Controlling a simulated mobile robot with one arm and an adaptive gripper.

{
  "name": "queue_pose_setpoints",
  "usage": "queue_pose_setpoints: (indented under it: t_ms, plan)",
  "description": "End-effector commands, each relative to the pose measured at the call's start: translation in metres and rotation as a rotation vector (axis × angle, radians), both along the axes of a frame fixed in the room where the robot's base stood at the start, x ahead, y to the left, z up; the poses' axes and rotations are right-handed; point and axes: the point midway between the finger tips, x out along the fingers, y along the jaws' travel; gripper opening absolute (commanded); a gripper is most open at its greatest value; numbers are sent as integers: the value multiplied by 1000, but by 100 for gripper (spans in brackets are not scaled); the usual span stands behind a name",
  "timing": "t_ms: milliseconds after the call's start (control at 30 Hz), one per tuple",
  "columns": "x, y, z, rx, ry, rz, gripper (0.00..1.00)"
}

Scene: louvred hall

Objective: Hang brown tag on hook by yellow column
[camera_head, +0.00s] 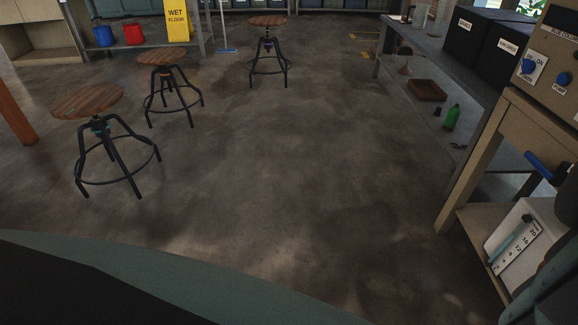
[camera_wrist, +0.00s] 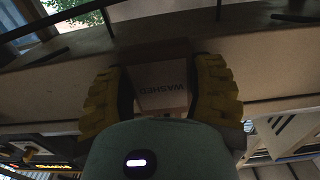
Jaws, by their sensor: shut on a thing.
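In the wrist view, my gripper (camera_wrist: 160,90) has its two yellow ribbed fingers on either side of a brown tag (camera_wrist: 163,99). The tag carries the word WASHED, upside down in the picture. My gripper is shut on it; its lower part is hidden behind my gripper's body. Neither my gripper nor the tag can be made out in the head view. I see no hook by a yellow column in either view.
Several stools, one a near stool (camera_head: 88,101), stand at the left. A yellow wet-floor sign (camera_head: 177,20) is at the back. A workbench (camera_head: 436,62) and a control panel (camera_head: 535,66) line the right. The middle floor is clear.

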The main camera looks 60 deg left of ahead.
Motion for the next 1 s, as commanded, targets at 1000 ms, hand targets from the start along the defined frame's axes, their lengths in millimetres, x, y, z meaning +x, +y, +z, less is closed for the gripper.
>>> queue_pose_setpoints:
  t_ms: [1000]
  plan:
    - [-16, 12, 4, 0, 1, 2, 14]
